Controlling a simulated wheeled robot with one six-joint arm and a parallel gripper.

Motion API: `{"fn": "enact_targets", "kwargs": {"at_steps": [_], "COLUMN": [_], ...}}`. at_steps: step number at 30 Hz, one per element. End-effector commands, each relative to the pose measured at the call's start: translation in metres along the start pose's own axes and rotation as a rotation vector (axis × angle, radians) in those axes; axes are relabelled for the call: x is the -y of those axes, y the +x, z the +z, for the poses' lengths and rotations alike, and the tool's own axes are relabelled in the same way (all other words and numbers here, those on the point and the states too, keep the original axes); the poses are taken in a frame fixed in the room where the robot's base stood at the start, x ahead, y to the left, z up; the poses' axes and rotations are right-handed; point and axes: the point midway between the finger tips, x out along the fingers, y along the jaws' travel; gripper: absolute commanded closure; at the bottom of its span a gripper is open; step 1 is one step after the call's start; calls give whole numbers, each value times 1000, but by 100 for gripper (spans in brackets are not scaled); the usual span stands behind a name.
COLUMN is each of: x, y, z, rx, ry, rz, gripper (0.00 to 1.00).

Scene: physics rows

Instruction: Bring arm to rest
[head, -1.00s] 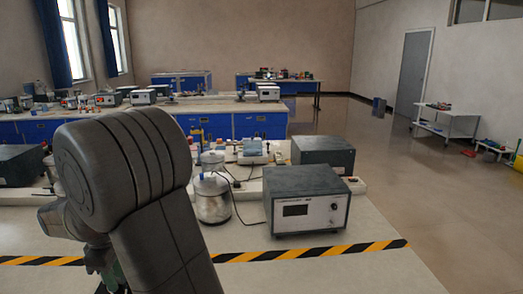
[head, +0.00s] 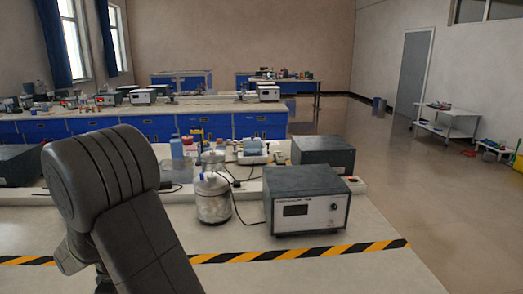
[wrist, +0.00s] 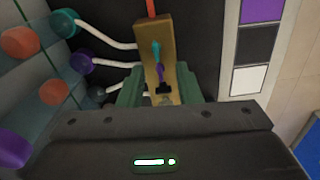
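My arm is folded at the left of the head view, and its dark grey links cover part of the bench. My gripper does not show in the head view. In the wrist view my gripper (wrist: 160,88) shows two green fingers standing apart. A tan upright piece (wrist: 152,35) with teal and purple parts shows in line with the gap between them. I see no clear contact between it and the fingers.
The bench (head: 360,262) has a striped strip near its front. A grey instrument box (head: 307,200) and a glass jar (head: 212,200) stand beyond it. In the wrist view, white rods with coloured ends (wrist: 85,62) are at left. Open floor lies right.

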Motion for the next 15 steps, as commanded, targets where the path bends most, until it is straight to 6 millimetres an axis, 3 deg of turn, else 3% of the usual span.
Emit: {"fn": "enact_targets", "kwargs": {"at_steps": [11, 15], "x": [0, 0], "y": [-1, -32], "z": [0, -1], "rx": [1, -4], "ry": [301, 301], "rz": [-1, 2], "gripper": [69, 69]}}
